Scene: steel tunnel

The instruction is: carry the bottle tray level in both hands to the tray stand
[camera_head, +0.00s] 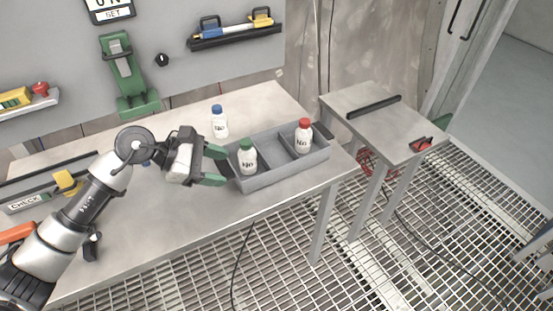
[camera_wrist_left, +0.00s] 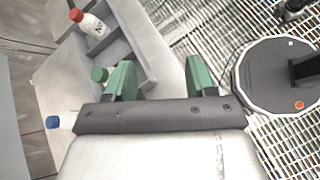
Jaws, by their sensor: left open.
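The grey bottle tray (camera_head: 290,171) sits on the workbench near its right end. It holds a green-capped bottle (camera_head: 247,157) in its left part and a red-capped bottle (camera_head: 303,137) in its right part. A blue-capped bottle (camera_head: 219,121) stands on the bench behind the tray. My left gripper (camera_head: 217,166) is open at the tray's left end, its green fingers apart. In the left wrist view its fingers (camera_wrist_left: 161,80) are spread near the tray (camera_wrist_left: 122,52); whether they touch it I cannot tell. The likely tray stand (camera_head: 371,99) is a small metal table at right. My right gripper is out of view.
The workbench (camera_head: 215,213) is clear in front of the tray. A black bar (camera_head: 374,107) and a red-and-black item (camera_head: 421,144) are on the small table. A gap over grated floor (camera_head: 370,265) lies by the bench. A cable hangs in front.

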